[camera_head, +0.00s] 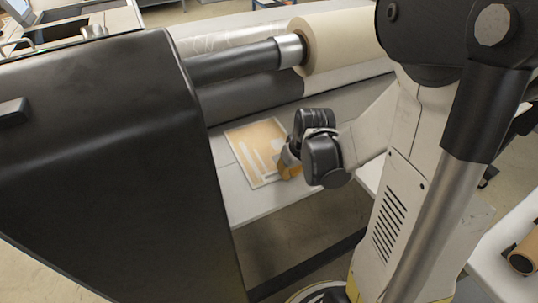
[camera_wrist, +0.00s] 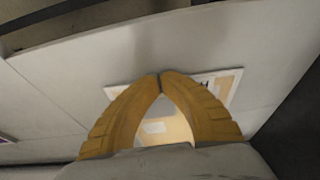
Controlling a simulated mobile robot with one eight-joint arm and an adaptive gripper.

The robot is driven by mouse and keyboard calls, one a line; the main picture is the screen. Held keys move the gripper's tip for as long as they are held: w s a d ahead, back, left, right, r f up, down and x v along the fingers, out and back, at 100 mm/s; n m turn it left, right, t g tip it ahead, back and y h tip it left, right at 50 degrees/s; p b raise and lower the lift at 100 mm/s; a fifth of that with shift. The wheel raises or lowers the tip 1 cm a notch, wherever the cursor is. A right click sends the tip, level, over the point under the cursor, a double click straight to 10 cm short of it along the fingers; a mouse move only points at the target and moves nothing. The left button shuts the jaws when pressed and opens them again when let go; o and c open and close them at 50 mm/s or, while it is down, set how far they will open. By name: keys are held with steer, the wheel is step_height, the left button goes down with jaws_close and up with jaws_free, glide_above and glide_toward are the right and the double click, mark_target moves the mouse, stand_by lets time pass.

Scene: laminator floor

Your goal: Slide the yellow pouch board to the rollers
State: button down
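The yellow pouch board (camera_head: 256,146), tan-yellow with a pale border and white shapes, lies flat on the light grey laminator table (camera_head: 232,196). A grey roller (camera_head: 250,96) lies beyond the board.
A cream roll (camera_head: 338,40) on a dark shaft (camera_head: 232,66) and a clear film roll (camera_head: 232,36) sit above the table. A large black machine housing (camera_head: 100,170) stands close on the left. Table surface is clear between board and roller.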

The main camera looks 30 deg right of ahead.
mark_target(274, 163)
steer(key=shift+w+b, duration=0.35)
steer(key=shift+w, duration=2.15)
steer(key=shift+s, duration=0.25)
stand_by(0.4)
steer(key=shift+a, duration=0.2)
steer(key=shift+a, duration=0.65)
steer(key=shift+w+b, duration=0.35)
steer(key=shift+w, duration=1.05)
steer(key=shift+s, duration=0.65)
steer(key=shift+p+v, duration=2.3)
steer(key=shift+v, duration=0.85)
